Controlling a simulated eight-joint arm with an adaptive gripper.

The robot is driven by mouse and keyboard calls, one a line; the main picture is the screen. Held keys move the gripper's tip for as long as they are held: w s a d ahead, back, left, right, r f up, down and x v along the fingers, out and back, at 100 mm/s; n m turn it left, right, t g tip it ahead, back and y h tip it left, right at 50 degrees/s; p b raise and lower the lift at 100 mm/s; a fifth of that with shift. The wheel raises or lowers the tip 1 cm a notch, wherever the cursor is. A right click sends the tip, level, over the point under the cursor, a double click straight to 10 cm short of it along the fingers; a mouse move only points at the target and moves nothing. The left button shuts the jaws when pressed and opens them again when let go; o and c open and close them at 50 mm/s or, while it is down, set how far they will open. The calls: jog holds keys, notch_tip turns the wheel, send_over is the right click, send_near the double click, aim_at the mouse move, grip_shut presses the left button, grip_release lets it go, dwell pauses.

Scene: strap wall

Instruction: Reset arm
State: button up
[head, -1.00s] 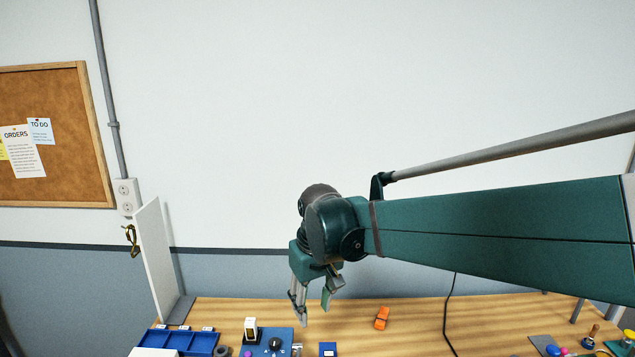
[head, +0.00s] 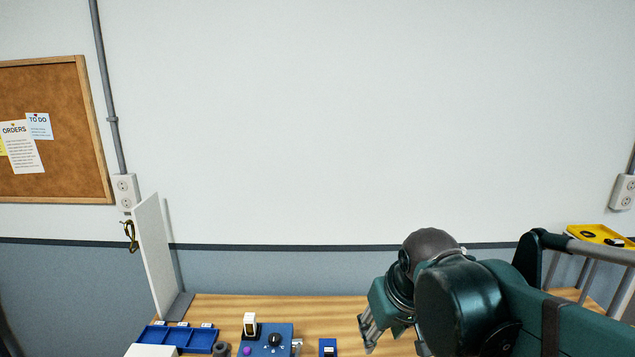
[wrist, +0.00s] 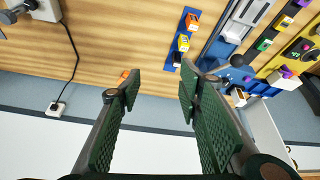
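My gripper (head: 392,338) is at the lower right of the head view, over the wooden table (head: 345,309), with its fingers pointing down. In the wrist view my gripper (wrist: 157,92) shows two green ribbed fingers held apart, with nothing between them. A small orange object (wrist: 124,74) lies beyond the left fingertip in the wrist view, partly hidden by it. In the head view my arm covers the table's right part.
A white upright panel (head: 152,255) with a brass hook (head: 130,236) stands at the left. Near it are a blue tray (head: 178,338) and a blue box with a knob (head: 266,340). A yellow tray (head: 598,235) is at the far right. A cord (wrist: 75,45) shows in the wrist view.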

jog(key=s+d+f+m+t+b, duration=0.1)
jog(key=s+d+f, duration=0.3)
jog(key=s+d, duration=0.4)
jog(key=shift+s+f+m+t+h, duration=0.4)
jog(key=shift+s+m+t, duration=0.2)
jog(key=shift+m+t, duration=0.15)
jog(key=shift+d, duration=0.1)
dwell(1.3)
